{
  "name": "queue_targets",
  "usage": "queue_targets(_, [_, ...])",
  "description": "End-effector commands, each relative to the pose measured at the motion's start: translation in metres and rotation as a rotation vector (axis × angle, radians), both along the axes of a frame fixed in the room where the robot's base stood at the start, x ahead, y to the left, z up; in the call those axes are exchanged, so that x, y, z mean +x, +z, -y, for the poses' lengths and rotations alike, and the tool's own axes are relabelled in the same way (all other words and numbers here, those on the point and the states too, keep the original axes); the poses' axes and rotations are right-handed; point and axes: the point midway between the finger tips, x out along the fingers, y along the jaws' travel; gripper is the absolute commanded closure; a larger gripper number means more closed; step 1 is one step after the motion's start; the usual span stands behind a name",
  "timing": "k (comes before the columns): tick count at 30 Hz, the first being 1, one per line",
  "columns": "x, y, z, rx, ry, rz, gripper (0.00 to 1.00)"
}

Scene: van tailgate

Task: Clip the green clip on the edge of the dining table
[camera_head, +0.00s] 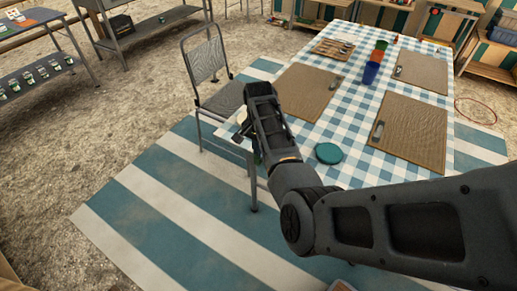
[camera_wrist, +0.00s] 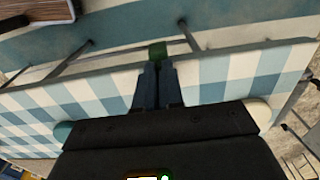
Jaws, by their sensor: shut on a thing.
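The green clip (camera_wrist: 156,48) is between the tips of my gripper (camera_wrist: 158,66) in the wrist view. My gripper is shut on it. The clip lies at the edge of the dining table (camera_wrist: 220,77), just past the checkered cloth's rim. I cannot tell whether its jaws are around the edge or only beside it. In the head view the dining table (camera_head: 350,103) has a blue and white checkered cover. My gripper (camera_head: 243,135) is at its near left edge, mostly hidden by my arm, and the clip is not clearly seen there.
A metal chair (camera_head: 206,62) stands close by at the left side. Brown placemats (camera_head: 410,130), stacked colored cups (camera_head: 372,70) and a round teal thing (camera_head: 328,153) are on the table. A striped rug (camera_head: 150,190) lies below. Open ground is at the left.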

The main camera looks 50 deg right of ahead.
Motion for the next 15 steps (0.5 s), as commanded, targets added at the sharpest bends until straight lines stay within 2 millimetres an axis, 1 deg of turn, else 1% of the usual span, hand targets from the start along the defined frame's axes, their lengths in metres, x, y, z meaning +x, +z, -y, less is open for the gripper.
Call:
queue_targets(8, [0.0003,-0.0002,0.0015,0.0,-0.001,0.0,1.0])
queue_targets(15, [0.0013,-0.0005,0.0076,0.0,-0.002,0.0,1.0])
